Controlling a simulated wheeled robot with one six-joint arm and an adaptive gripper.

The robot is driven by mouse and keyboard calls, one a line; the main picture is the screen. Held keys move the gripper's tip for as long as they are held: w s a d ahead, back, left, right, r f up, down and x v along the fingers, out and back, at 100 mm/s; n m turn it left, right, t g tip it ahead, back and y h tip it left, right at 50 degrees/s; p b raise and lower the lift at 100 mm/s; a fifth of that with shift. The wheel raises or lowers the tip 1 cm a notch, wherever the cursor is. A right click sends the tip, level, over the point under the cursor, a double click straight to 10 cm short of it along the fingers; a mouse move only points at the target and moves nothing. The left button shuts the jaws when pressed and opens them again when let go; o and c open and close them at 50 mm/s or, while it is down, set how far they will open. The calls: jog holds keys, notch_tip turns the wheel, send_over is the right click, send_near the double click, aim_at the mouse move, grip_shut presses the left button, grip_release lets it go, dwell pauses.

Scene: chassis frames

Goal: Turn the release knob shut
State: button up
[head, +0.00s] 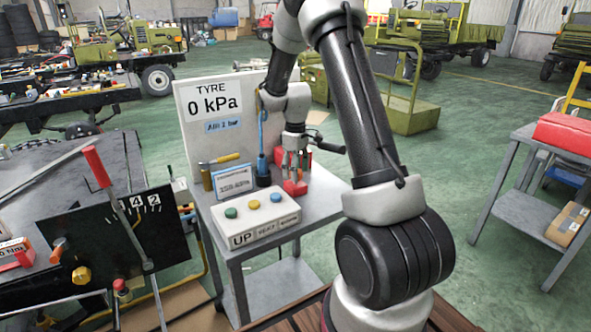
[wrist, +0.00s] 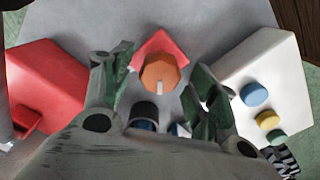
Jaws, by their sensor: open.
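An orange faceted knob (wrist: 159,74) with a white mark on its face sits on a small red block (wrist: 160,42) in the wrist view. The white mark points toward the bottom of that picture. In the head view the red block (head: 294,187) shows low on the grey trolley, under my gripper (head: 293,168). My gripper is open and points down; in the wrist view its green-grey fingers (wrist: 160,80) stand on the left and right of the knob. I cannot tell whether they touch it. The knob is mostly hidden by the fingers in the head view.
A white button box (head: 256,217) stands in front of my gripper and a red box (wrist: 45,88) on its other side. A card (head: 232,182), a hammer (head: 218,160) and a "0 kPa" board (head: 215,102) are close by. A black lever panel (head: 110,240) stands at left.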

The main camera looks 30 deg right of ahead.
jog(key=c, duration=1)
jog(key=shift+m, duration=0.3)
jog(key=m, duration=0.8)
jog(key=shift+m, duration=0.3)
jog(key=o, duration=1)
